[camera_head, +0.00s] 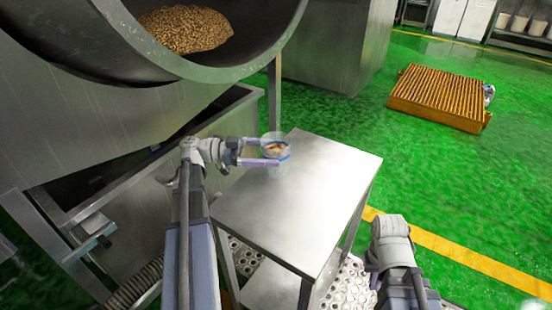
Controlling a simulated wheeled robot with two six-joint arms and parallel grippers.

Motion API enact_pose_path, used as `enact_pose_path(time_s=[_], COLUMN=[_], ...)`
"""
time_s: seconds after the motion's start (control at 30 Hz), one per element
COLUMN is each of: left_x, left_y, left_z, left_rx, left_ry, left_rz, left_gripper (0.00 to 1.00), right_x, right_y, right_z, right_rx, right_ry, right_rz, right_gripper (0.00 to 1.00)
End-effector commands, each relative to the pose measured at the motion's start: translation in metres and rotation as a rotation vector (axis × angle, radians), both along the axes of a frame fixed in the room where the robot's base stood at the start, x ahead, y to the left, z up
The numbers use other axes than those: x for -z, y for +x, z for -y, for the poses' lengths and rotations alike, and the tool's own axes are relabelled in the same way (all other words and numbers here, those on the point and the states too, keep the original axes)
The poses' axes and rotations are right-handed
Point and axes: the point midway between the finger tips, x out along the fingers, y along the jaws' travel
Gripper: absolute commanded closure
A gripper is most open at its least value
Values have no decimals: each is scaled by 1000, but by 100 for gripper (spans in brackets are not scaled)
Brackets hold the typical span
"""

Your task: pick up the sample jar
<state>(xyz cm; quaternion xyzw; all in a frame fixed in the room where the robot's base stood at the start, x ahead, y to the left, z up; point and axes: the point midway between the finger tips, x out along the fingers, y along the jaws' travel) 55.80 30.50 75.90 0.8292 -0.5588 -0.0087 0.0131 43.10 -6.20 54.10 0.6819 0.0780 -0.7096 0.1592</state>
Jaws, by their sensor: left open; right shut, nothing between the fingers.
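The sample jar (275,147) is a clear, see-through jar with brown contents and a blue band. It stands upright at the back left part of the steel table (322,190). My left gripper (277,152) reaches in from the left at the jar's height. Its two purple fingers are open, and their tips lie at the jar, seemingly on either side of it. Whether they touch it I cannot tell. My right arm shows at the lower right, but its gripper is not visible.
A large steel drum (247,70) holding brown granules (184,29) overhangs at the upper left. A steel trough (140,185) stands below it. An orange slatted pallet (438,97) lies on the green floor (440,170). The table's right half is clear.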

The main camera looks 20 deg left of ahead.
Motion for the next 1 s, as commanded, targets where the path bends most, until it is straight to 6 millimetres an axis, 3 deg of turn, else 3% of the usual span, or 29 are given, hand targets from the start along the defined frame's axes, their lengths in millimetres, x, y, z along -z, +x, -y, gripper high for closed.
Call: enact_pose_path(time_s=[0.3, 0.57, 1.0], left_x=[-7, -7, -7], left_y=[16, 20, 19], left_z=[39, 44, 43], left_rx=[3, 0, 0], left_ry=[0, 0, 0], left_rz=[0, 0, 0], left_gripper=[0, 0, 47], right_x=[-7, -7, -7], right_y=[0, 0, 0], right_z=[0, 0, 0], right_rx=[2, 2, 1], right_ry=[-1, -1, -1], right_rz=[0, 1, 0], right_gripper=[100, 100, 100])
